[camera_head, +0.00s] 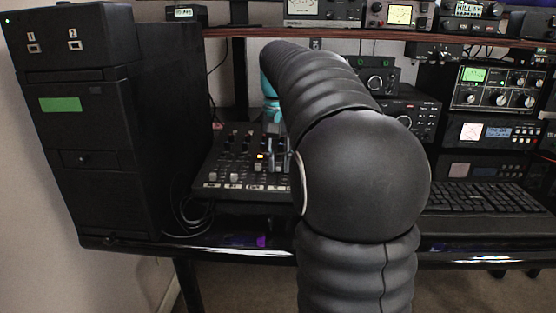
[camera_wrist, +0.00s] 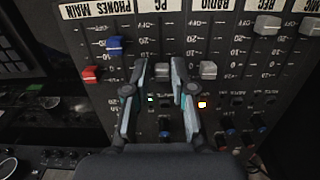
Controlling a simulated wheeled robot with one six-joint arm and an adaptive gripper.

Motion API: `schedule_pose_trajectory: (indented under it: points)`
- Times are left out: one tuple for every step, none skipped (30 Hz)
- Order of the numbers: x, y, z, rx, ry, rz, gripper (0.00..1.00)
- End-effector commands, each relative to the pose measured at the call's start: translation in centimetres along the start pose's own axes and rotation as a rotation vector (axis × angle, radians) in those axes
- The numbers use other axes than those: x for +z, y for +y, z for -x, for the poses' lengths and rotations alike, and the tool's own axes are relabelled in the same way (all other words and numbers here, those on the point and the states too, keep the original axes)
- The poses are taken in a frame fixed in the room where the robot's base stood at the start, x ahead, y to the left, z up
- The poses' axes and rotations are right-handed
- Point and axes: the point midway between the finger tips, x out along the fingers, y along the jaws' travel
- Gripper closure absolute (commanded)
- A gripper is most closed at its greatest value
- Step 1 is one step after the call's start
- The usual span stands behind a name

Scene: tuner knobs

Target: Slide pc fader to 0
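The mixer (camera_head: 228,181) sits on the desk, left of my arm; it fills much of the wrist view (camera_wrist: 235,50) with its labels upside down. The grey PC fader cap (camera_wrist: 162,70) lies in the column under the PC label (camera_wrist: 170,5). My gripper (camera_wrist: 159,68) is open, with one fingertip on each side of this cap. Gaps seem to show beside the cap; contact is hard to tell. In the head view my gripper (camera_head: 278,152) is over the mixer's right part, and my arm hides the mixer's right end.
A grey radio fader (camera_wrist: 208,70) is close right of my gripper. A blue fader (camera_wrist: 115,46) and a red fader (camera_wrist: 90,73) are to the left. Rec (camera_wrist: 267,25) and mic (camera_wrist: 310,27) faders are farther right. A black computer tower (camera_head: 105,130) stands left of the mixer.

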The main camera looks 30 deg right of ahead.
Motion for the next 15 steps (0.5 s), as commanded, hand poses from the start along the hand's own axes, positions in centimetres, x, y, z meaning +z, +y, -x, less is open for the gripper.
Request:
schedule_pose_trajectory:
  points:
    - [0.0, -0.1, 0.0, 0.000, 0.000, 0.002, 0.74]
    - [0.1, -0.1, 0.0, 0.000, 0.000, 0.002, 0.74]
    - [0.1, -0.2, 0.0, 0.000, 0.000, 0.003, 0.74]
    - [0.1, -0.2, 0.0, -0.001, 0.000, 0.003, 0.74]
    - [0.1, -0.2, 0.0, -0.001, 0.000, 0.003, 0.74]
    - [0.1, -0.2, 0.0, -0.001, 0.000, 0.004, 0.74]
    - [0.1, -0.2, 0.0, -0.001, 0.000, 0.004, 0.74]
    - [0.1, -0.2, 0.1, -0.001, 0.000, 0.003, 0.74]
    - [0.1, -0.2, 0.2, -0.001, 0.001, 0.003, 0.74]
    - [0.0, -0.2, 0.4, -0.001, 0.001, 0.003, 0.74]
    - [0.0, -0.2, 0.7, -0.001, 0.002, 0.003, 0.74]
    - [0.0, -0.2, 1.1, -0.002, 0.003, 0.002, 0.74]
    - [0.0, -0.2, 1.4, -0.002, 0.003, 0.002, 0.74]
    - [-0.1, -0.1, 1.9, -0.002, 0.003, 0.002, 0.74]
    - [-0.1, -0.1, 2.6, -0.002, 0.004, 0.001, 0.74]
